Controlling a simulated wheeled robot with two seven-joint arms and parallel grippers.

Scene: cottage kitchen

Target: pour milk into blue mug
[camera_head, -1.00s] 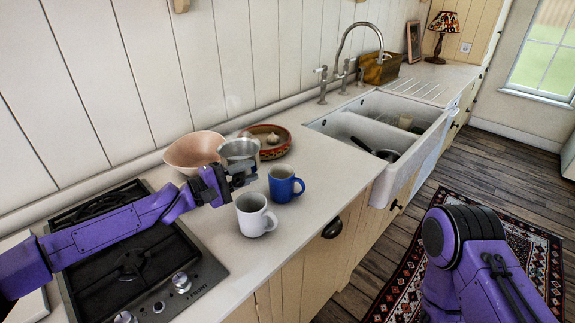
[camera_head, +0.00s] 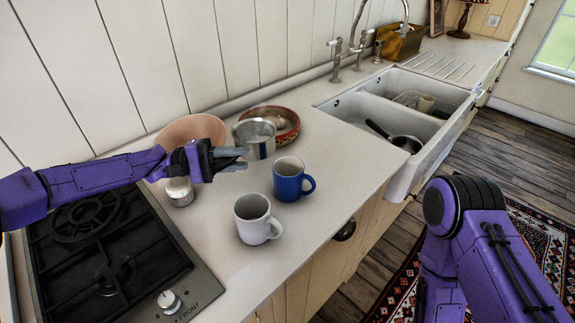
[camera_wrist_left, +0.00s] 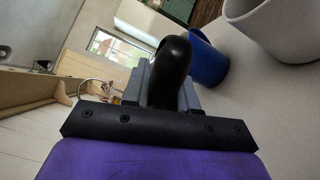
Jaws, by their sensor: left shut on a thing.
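The blue mug (camera_head: 290,178) stands upright on the counter, with its handle to the right; part of it also shows in the wrist view (camera_wrist_left: 208,62). My left gripper (camera_head: 238,158) is left of and behind the blue mug. It is shut on a black handle (camera_wrist_left: 170,72), which appears to belong to the metal pan (camera_head: 257,138) just beyond the fingers. The pan looks roughly level, beside the blue mug and not over it. I cannot make out milk in it. My right gripper is out of view.
A white mug (camera_head: 255,220) stands in front of the blue mug. A small pale jar (camera_head: 180,191) stands below my left wrist. Behind are a pinkish bowl (camera_head: 190,130) and a red patterned bowl (camera_head: 284,119). A stove (camera_head: 110,260) is at left, a sink (camera_head: 340,106) at right.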

